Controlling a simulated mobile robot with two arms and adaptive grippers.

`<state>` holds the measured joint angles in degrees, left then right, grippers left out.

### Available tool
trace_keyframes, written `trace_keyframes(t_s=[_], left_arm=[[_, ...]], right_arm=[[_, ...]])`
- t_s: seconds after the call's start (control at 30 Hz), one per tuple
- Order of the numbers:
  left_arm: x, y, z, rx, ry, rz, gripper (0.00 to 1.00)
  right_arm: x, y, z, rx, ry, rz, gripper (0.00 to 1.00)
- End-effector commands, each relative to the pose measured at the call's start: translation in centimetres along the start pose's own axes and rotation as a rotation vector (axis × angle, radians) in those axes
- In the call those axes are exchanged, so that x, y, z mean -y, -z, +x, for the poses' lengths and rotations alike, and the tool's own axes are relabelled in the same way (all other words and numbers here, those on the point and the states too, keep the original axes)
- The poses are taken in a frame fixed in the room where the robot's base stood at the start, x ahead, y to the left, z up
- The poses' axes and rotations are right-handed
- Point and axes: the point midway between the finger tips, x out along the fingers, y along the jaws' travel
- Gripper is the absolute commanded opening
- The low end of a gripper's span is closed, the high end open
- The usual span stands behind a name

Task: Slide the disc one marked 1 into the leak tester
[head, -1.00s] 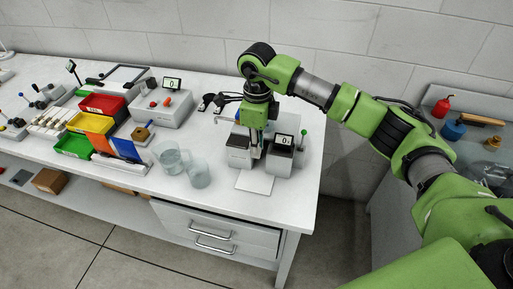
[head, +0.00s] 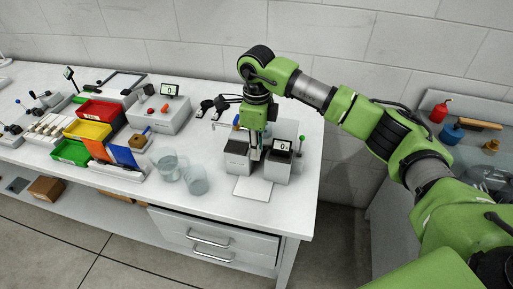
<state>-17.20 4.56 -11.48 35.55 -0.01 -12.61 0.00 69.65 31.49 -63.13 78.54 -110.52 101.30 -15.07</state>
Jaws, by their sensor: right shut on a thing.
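My right gripper (head: 255,150) points down between the two grey blocks of a bench device with a small screen reading 0 (head: 278,164), which looks like the leak tester. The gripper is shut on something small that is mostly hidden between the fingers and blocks. It is likely the disc, but no mark 1 can be read. A white plate (head: 252,188) lies in front of the blocks. My left gripper is not in view.
Two clear beakers (head: 196,181) stand left of the device. A second grey box with a screen (head: 162,113), colored bins (head: 88,130) and a green-knobbed lever (head: 301,141) are nearby. The bench front right is clear. A side bench holds a red bottle (head: 438,112).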

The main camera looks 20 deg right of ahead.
Motion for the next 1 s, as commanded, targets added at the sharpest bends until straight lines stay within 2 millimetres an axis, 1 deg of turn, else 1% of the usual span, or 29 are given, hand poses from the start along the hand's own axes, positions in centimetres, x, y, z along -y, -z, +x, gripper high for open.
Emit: trace_keyframes(t_s=[0.33,0.37,0.4,0.43,0.8,0.87,0.97,1.0], left_arm=[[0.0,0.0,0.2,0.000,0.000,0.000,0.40],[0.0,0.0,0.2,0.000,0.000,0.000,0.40],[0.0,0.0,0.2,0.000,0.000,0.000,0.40],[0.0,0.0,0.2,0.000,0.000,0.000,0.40],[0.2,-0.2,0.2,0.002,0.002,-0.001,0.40],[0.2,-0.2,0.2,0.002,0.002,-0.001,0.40],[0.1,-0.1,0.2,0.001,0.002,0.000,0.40],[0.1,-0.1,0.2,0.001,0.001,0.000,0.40]], right_arm=[[0.0,0.0,-0.1,0.000,0.001,0.000,0.02],[0.0,0.0,0.0,0.000,0.001,0.000,0.17],[0.0,0.0,0.0,0.000,0.001,0.001,0.28],[0.0,0.0,0.0,0.000,0.001,0.001,0.34],[0.0,0.0,-0.2,0.000,0.001,0.001,0.34],[0.1,0.0,-0.7,0.001,0.002,0.001,0.34],[0.1,-0.1,-2.1,0.003,0.002,0.001,0.34],[0.1,-0.1,-2.9,0.003,0.003,0.001,0.34]])
